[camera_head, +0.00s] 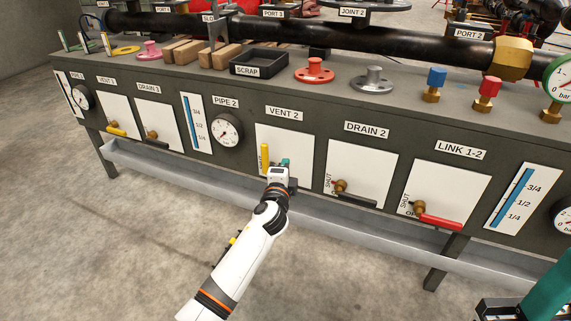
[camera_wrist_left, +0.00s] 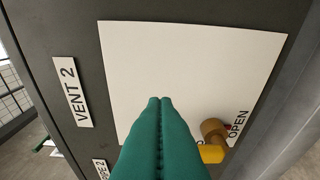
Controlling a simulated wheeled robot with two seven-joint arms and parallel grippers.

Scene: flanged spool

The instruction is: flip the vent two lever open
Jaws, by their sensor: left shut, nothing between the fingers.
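The vent two lever (camera_head: 265,157) is a yellow handle standing upright on the white VENT 2 panel (camera_head: 297,143). In the left wrist view, part of the yellow lever (camera_wrist_left: 212,154) shows beside its brass valve (camera_wrist_left: 213,129), near the word OPEN; the rest is hidden behind my fingers. My left gripper (camera_head: 285,162) is in front of this panel, just right of the lever in the head view. Its teal fingers (camera_wrist_left: 160,102) are pressed together with nothing between them. A teal part of my right gripper (camera_head: 547,292) shows at the lower right, cut by the frame edge.
Neighbouring panels carry a black DRAIN 2 lever (camera_head: 357,199) and a red LINK 1-2 lever (camera_head: 440,222). The PIPE 2 gauge (camera_head: 227,129) is to the left. A grey trough (camera_head: 350,232) runs below the panels. The floor in front is clear.

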